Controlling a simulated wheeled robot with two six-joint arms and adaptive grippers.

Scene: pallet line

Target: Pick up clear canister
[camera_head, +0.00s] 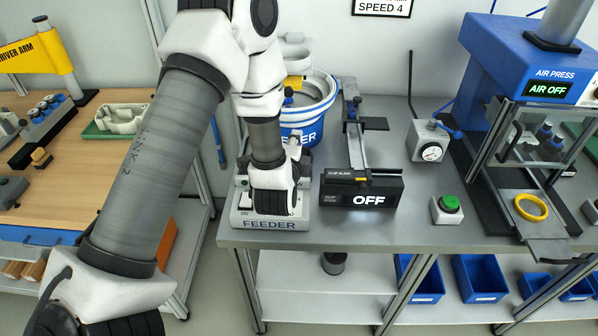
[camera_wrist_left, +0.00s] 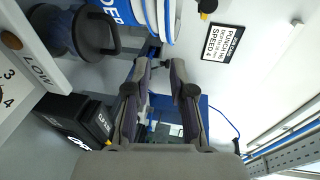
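I cannot make out a clear canister in either view; it may be hidden behind my arm. My left arm comes in from the left and bends down over the feeder base (camera_head: 270,224). My left gripper is mostly hidden behind its own wrist in the head view, near the blue and white feeder bowl (camera_head: 318,112). In the left wrist view, the left gripper (camera_wrist_left: 159,68) shows two dark fingers apart, with nothing clearly held between the tips. The bowl (camera_wrist_left: 143,14) is close by at the top there. My right gripper is not in view.
A black box reading OFF (camera_head: 362,190), a green button (camera_head: 448,205), a dial gauge (camera_head: 430,145) and a blue air press (camera_head: 525,60) with a yellow ring (camera_head: 531,207) stand rightward on the grey bench (camera_head: 400,235). Blue bins (camera_head: 478,278) sit below. A wooden table (camera_head: 85,175) is at left.

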